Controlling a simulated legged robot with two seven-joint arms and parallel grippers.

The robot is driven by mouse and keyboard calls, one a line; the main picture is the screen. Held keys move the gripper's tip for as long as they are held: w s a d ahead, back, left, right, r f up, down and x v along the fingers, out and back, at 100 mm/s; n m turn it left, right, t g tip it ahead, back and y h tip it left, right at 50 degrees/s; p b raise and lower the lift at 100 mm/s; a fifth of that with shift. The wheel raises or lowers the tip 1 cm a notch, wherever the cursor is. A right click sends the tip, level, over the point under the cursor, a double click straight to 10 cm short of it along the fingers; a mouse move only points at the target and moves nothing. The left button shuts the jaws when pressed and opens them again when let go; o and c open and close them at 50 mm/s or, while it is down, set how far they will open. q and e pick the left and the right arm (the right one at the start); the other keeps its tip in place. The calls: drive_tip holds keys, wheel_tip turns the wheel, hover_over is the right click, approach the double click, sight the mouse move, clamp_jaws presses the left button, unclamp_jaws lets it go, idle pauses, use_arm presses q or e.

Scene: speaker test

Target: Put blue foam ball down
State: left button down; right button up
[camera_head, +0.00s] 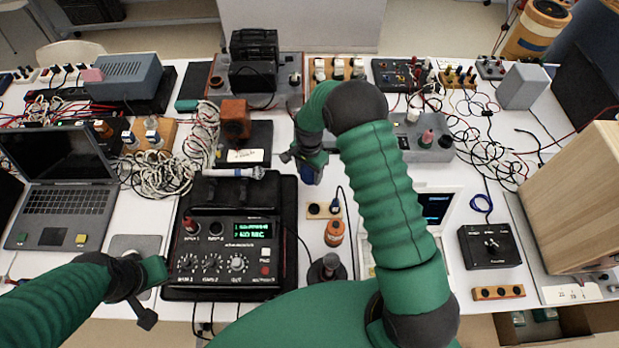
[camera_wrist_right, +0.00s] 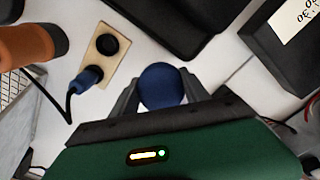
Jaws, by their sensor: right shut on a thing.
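The blue foam ball (camera_wrist_right: 162,88) sits between the two fingers of my right gripper (camera_wrist_right: 160,92) in the right wrist view. The gripper is shut on it, with a finger on each side. In the head view my right gripper (camera_head: 306,160) is over the middle of the white table, and a small part of the ball (camera_head: 307,176) shows below it. The gap between ball and tabletop cannot be told.
A wooden block with a black knob and blue plug (camera_wrist_right: 97,62) is close to the ball.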

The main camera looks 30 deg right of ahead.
sight(311, 180)
drive_tip(key=f, duration=0.2)
drive_tip(key=d+f, duration=0.1)
drive_tip(key=f, duration=0.1)
drive_tip(key=shift+d+f, duration=0.15)
drive_tip(key=shift+d, duration=0.05)
drive_tip(key=shift+a, duration=0.2)
drive_tip(key=o, duration=0.8)
drive_tip(key=shift+a, duration=0.15)
drive_tip(key=shift+o, duration=1)
drive_tip(key=shift+a, duration=0.1)
